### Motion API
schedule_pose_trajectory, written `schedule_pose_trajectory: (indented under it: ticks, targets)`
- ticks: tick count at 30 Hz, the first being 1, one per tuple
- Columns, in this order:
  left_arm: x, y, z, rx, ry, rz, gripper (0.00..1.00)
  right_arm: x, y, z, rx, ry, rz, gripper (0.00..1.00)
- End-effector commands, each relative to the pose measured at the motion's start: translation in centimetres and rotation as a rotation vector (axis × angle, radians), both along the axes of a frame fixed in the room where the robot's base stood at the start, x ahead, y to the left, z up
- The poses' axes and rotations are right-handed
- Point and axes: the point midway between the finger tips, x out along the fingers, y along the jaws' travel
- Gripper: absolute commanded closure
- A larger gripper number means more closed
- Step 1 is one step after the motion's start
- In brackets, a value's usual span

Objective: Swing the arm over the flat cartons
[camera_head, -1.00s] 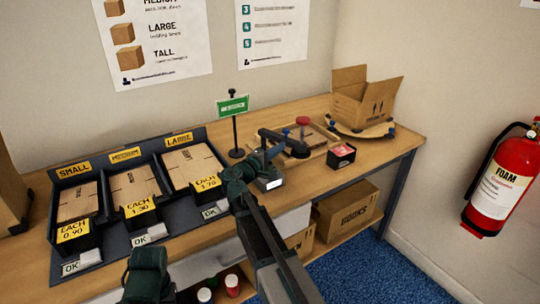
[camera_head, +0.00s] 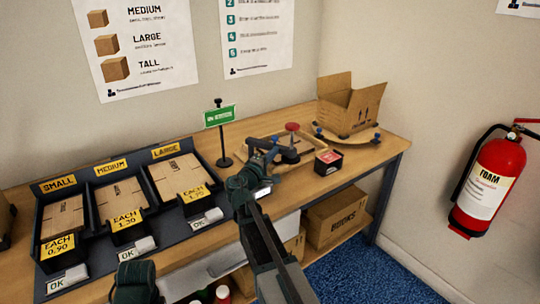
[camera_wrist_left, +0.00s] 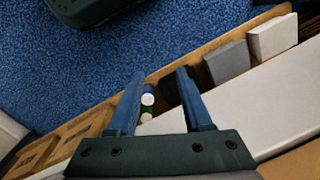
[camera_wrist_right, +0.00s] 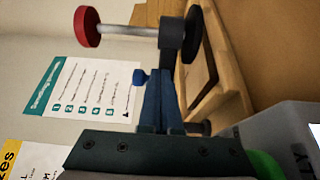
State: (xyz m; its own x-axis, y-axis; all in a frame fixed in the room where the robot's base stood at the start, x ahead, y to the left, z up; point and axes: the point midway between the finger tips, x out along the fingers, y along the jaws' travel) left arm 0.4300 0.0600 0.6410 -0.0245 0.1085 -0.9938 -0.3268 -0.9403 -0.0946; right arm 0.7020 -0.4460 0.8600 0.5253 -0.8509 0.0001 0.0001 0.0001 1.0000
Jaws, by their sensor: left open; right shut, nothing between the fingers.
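Flat brown cartons lie in the bins marked small (camera_head: 62,218), medium (camera_head: 121,201) and large (camera_head: 177,176) on the bench's left part. A wooden jig with a dark swing arm (camera_head: 289,154) and a red knob (camera_head: 292,127) stands right of them. The red knob (camera_wrist_right: 87,27) on its metal rod and a blue knob (camera_wrist_right: 140,77) show in the right wrist view. My right gripper (camera_wrist_right: 160,82) is shut and empty, its tips close to the blue knob; contact is unclear. My left gripper (camera_wrist_left: 160,85) is open and empty above the bench's lower shelf.
A green sign (camera_head: 219,116) on a post stands between the bins and the jig. A dark box with red contents (camera_head: 329,161) and an open carton (camera_head: 348,104) are to the right. A fire extinguisher (camera_head: 488,185) hangs on the right wall.

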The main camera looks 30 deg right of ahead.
Motion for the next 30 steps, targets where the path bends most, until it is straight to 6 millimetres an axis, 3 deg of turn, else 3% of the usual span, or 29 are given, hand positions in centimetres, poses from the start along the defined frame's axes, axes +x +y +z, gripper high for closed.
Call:
schedule_pose_trajectory:
  ticks: [12, 22, 30]
  targets:
    - [0.0, 0.0, 0.0, 0.000, 0.000, 0.000, 0.50, 1.5, -4.7, 0.0, 0.000, 0.000, 0.352, 1.00]
    - [0.0, 0.0, 0.0, 0.000, 0.000, 0.000, 0.50, 2.9, -6.1, 0.0, 0.000, 0.000, 0.384, 1.00]
    - [0.0, 0.0, 0.0, 0.000, 0.000, 0.000, 0.50, 4.0, -7.7, 0.0, 0.000, 0.000, 0.642, 1.00]
